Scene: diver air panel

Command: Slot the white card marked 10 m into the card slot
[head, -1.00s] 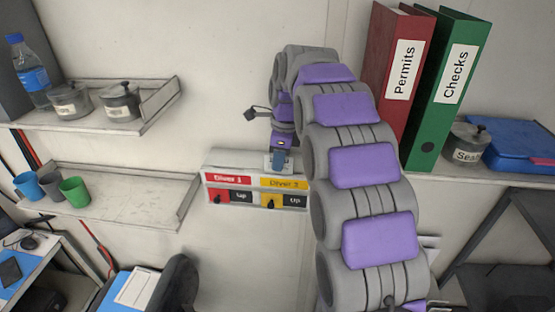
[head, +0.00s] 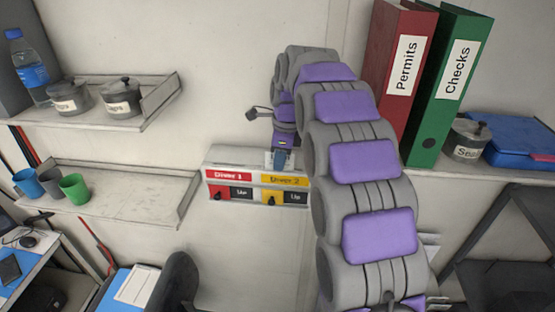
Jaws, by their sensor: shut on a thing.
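My gripper (head: 280,158) points down at the top of the diver air panel (head: 257,203), above its yellow half. It is shut on the white card, of which only a small pale patch (head: 268,159) shows by the fingertips. The 10 m marking cannot be read. The panel has a red Diver 1 label on the left and a yellow Diver 2 label on the right, with dark knobs below. The card slot cannot be made out; whether the card touches the panel cannot be told.
Two shelves stand at left, the upper with a bottle (head: 29,70) and pots (head: 121,98), the lower with cups (head: 74,188). Red (head: 400,75) and green (head: 452,88) binders stand right of my arm. Wall left of the panel is bare.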

